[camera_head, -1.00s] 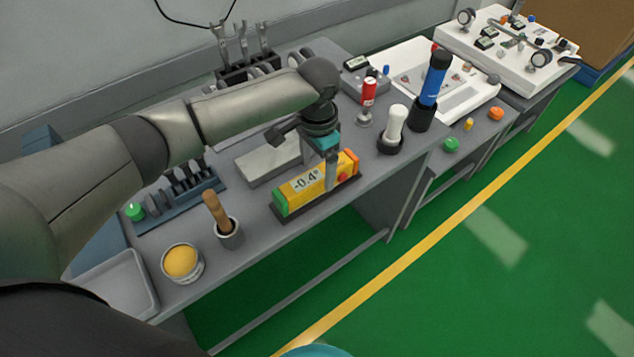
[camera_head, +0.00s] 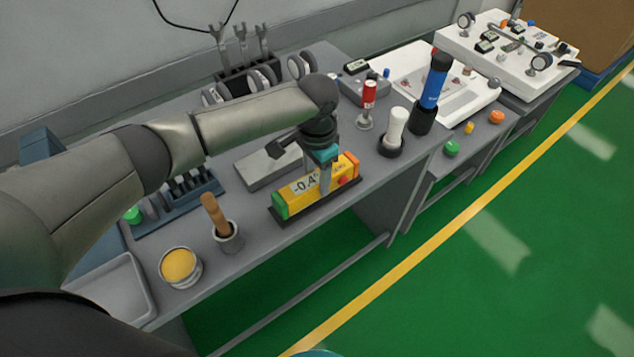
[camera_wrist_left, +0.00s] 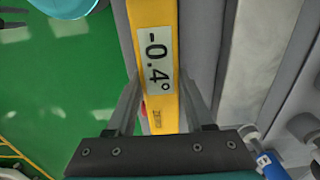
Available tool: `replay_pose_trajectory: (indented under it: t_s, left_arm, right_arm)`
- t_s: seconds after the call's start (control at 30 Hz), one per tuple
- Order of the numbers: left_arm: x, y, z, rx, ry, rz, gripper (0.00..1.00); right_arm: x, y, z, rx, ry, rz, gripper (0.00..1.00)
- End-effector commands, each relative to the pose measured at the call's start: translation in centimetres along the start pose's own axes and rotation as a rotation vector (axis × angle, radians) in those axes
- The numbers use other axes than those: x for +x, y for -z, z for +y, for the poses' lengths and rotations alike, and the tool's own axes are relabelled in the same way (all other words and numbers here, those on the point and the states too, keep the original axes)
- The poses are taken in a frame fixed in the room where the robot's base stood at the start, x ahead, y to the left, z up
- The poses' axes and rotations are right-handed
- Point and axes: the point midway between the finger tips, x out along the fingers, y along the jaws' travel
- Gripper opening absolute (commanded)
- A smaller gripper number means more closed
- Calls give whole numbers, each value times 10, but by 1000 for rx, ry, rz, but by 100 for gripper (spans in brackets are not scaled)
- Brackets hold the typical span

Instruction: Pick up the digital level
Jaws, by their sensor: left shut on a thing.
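The digital level (camera_head: 296,195) is a yellow bar with green and orange ends and a display reading -0.4°. It lies along the front edge of the grey bench, on a dark base. My left gripper (camera_head: 325,185) reaches down over it from above, near its orange end, and is shut on it. In the left wrist view the level (camera_wrist_left: 152,25) runs between the two fingers of the left gripper (camera_wrist_left: 160,95). The fingers hide part of the display in the head view. My right gripper does not show.
A grey block (camera_head: 268,168) lies just behind the level. A mortar with a wooden pestle (camera_head: 217,215) and a yellow-filled pot (camera_head: 179,266) stand to the left. A white-handled tool (camera_head: 395,125), a red can (camera_head: 369,95) and a blue cylinder (camera_head: 433,85) stand to the right.

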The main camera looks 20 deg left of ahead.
Motion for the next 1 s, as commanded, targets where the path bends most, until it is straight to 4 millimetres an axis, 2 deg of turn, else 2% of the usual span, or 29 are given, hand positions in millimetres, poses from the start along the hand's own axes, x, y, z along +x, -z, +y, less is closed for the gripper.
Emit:
replay_pose_trajectory:
  t_s: [0.03, 0.23, 0.67, 0.77, 0.87, 1.0]
  left_arm:
    - [0, 0, 0, 0, 0, 0, 21]
    - [0, 0, 0, 0, 0, 0, 0]
    - [-2, 1, 0, 0, 1, 2, 0]
    - [-10, 1, -1, 0, 1, 3, 0]
    - [-28, 1, -1, 1, 1, 4, 0]
    - [-64, 1, 0, 1, 2, 6, 0]
  right_arm:
    - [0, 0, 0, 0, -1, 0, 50]
    - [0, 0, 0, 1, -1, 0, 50]
    - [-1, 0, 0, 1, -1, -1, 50]
    - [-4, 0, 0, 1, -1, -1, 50]
    - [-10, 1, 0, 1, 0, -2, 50]
    - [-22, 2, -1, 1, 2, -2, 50]
